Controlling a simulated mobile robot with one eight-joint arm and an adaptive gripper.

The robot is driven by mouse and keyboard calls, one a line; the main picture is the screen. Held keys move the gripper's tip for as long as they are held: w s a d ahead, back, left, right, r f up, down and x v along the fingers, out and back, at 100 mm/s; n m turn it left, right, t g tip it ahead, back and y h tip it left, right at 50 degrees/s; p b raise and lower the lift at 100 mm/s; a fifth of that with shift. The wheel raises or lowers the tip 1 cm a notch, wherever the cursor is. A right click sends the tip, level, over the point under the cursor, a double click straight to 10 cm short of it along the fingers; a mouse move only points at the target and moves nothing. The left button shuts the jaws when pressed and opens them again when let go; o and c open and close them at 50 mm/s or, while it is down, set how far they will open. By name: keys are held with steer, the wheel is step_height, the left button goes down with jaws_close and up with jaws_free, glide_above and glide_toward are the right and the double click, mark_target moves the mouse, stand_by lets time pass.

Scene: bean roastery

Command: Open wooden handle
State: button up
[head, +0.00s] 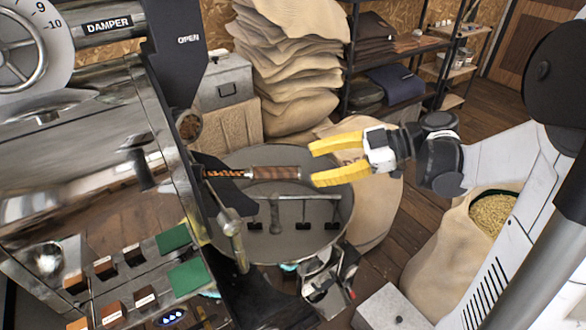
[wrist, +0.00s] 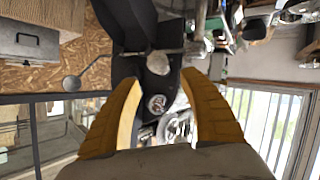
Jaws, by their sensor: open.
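The wooden handle (head: 277,173) is a brown cylinder on a thin metal rod. It juts to the right from the roaster front, above the round cooling tray (head: 262,240). My gripper (head: 313,164) is open, with its yellow fingers pointing left at the free end of the handle. The fingertips are just right of that end, one above its level and one slightly below, with nothing between them. In the wrist view both fingers of my gripper (wrist: 160,88) are spread apart. I cannot tell for certain which round part between them is the handle.
The metal roaster (head: 90,190) fills the left, with green and brown buttons below. Stacked sacks (head: 288,70) and a grey box (head: 224,82) stand behind. An open bean sack (head: 455,245) is at the right. A black shelf (head: 400,50) stands at the back.

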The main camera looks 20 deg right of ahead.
steer(key=v, duration=0.3)
stand_by(0.9)
